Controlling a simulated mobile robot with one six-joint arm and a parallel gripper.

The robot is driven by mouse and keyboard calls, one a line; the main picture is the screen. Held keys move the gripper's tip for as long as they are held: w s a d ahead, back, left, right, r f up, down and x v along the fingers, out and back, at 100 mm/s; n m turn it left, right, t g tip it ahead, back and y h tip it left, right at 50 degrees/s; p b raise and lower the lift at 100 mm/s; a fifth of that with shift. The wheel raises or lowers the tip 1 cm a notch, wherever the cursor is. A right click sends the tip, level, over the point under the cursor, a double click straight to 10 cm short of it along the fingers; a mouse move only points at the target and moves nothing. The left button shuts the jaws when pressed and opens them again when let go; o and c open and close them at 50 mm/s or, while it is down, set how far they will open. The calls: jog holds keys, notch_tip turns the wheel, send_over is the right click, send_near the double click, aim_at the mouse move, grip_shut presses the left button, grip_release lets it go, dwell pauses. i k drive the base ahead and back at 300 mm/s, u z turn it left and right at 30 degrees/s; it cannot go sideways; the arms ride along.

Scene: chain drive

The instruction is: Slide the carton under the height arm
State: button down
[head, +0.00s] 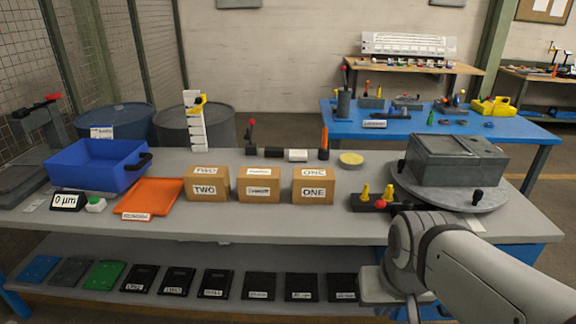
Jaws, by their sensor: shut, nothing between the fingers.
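Three brown cartons stand in a row on the grey bench: one labelled TWO (207,186) at left, a middle one (259,187) whose label I cannot read, and one labelled ONE (313,187) at right. My own arm (430,250) bends down at the lower right, in front of the bench; my gripper's fingertips are not in the picture.
On the bench (300,222) are a blue bin (98,165), an orange tray (150,197), a green button (95,204) and a 0 µm display (67,201) at left. A grey box (455,160) sits on a round plate at right. The front strip is mostly clear.

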aim_at(254, 185)
jog(key=z, duration=0.15)
jog(key=i, duration=1.35)
jog(key=u, duration=0.45)
